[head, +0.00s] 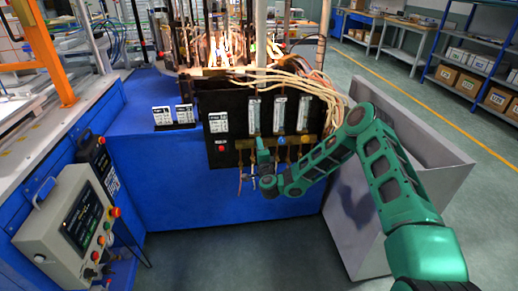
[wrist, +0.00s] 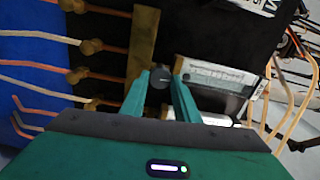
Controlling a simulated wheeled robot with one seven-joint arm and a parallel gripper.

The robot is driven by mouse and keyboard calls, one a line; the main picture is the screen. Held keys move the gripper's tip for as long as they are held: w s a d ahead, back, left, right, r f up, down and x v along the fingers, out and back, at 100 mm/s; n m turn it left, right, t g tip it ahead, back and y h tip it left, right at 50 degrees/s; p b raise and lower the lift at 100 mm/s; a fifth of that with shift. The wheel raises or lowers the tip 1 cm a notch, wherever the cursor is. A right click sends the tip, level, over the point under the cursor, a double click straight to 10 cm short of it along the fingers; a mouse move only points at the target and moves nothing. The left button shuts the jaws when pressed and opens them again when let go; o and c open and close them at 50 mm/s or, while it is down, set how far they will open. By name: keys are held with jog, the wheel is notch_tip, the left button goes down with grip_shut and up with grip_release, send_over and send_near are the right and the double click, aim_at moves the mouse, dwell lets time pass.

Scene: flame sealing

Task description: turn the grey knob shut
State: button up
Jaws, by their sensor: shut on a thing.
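The grey knob (wrist: 158,77) shows in the wrist view as a dark round cap between my fingertips, beside the brass bar (wrist: 141,45). My gripper (wrist: 162,83) is shut on it, one green finger on each side. In the head view my gripper (head: 260,143) reaches the lower part of the black panel (head: 220,102), below the leftmost flow meter (head: 253,115). There the knob is hidden behind my gripper. Which way the knob is turned cannot be told.
A blue knob (head: 282,140) sits just right of my gripper, under the middle flow meter (head: 279,114). Copper pipes and hoses hang below the panel. Pale hoses (head: 315,88) loop at its right. A grey bin (head: 430,150) stands to the right. Flames (head: 225,48) burn above.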

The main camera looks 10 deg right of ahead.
jog(key=o, duration=1)
jog(key=shift+d+f, duration=0.2)
jog(key=shift+r, duration=0.1)
jog(key=shift+a, duration=0.1)
jog(key=shift+s, duration=5.3)
